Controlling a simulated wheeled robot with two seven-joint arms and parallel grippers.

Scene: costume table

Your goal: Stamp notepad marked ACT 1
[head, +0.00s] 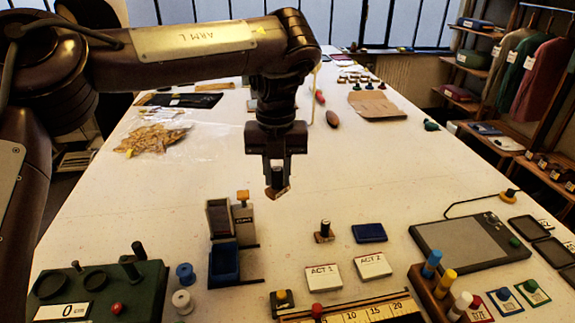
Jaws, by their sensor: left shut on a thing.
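The notepad marked ACT 1 (323,278) lies flat on the table in the lower middle of the head view. A second notepad marked ACT 2 (373,266) lies just right of it. A blue ink pad (369,232) lies behind them. A stamp with a dark handle and wooden base (325,232) stands left of the ink pad. My right gripper is out of view.
A grey tablet (470,243) lies at right. The table's middle is mostly clear.

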